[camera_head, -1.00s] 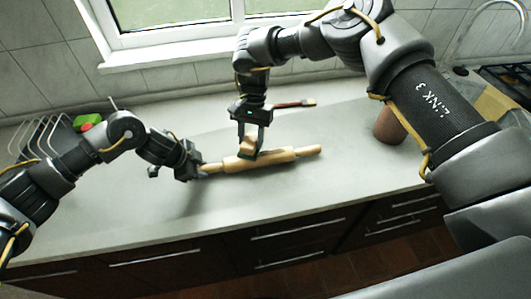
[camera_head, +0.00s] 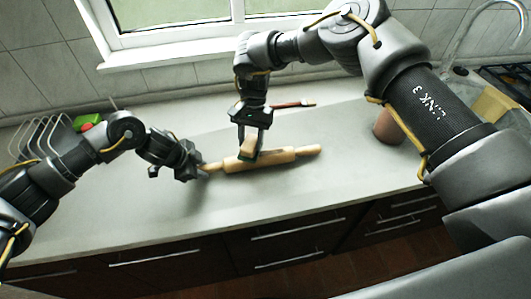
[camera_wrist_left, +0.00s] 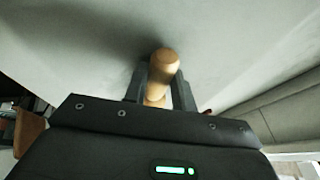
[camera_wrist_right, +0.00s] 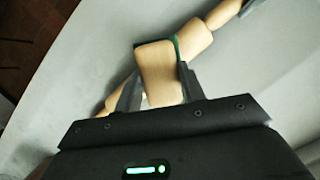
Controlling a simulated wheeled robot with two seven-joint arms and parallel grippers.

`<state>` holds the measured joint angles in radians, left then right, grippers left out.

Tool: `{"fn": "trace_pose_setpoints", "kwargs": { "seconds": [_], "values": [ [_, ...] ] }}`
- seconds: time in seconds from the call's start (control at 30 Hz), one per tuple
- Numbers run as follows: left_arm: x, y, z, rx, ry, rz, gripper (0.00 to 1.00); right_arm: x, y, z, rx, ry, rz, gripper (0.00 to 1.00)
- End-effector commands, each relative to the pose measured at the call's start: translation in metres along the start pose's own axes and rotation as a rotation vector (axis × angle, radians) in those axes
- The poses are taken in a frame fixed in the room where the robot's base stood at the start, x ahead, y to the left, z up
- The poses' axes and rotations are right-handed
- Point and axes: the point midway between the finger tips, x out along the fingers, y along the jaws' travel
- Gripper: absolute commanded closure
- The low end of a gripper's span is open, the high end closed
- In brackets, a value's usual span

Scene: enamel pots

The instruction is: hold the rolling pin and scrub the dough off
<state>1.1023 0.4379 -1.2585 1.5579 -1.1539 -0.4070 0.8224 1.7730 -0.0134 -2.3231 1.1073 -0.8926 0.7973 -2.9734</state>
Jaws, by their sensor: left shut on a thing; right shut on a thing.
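The wooden rolling pin (camera_head: 285,156) lies above the counter, slanting slightly up to the right. My left gripper (camera_head: 198,170) is shut on its left handle, which also shows between the fingers in the left wrist view (camera_wrist_left: 163,68). My right gripper (camera_head: 254,147) is shut on a tan block-shaped scrubber with a green edge (camera_wrist_right: 158,72). The scrubber is at the pin's barrel, left of its middle, and appears to touch it. In the right wrist view the pin (camera_wrist_right: 194,38) runs diagonally behind the scrubber. I cannot make out dough distinctly; the scrubber hides part of the barrel.
A brown cup-like pot (camera_head: 388,127) stands at the right, near my right arm. A long thin tool with a reddish handle (camera_head: 291,105) lies behind the pin. A wire rack (camera_head: 40,137) with green and red items is at the far left. The counter front is clear.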

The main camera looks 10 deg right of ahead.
Motion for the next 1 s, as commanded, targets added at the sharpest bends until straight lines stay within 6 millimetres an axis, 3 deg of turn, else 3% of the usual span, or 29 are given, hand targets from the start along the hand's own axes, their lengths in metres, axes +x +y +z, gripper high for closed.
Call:
{"fn": "trace_pose_setpoints", "kwargs": {
  "seconds": [1.0],
  "values": [
    [0.0,0.0,0.0,0.0,0.001,-0.001,0.94,0.019,0.003,-0.008,0.001,0.001,0.001,0.79]
  ]
}}
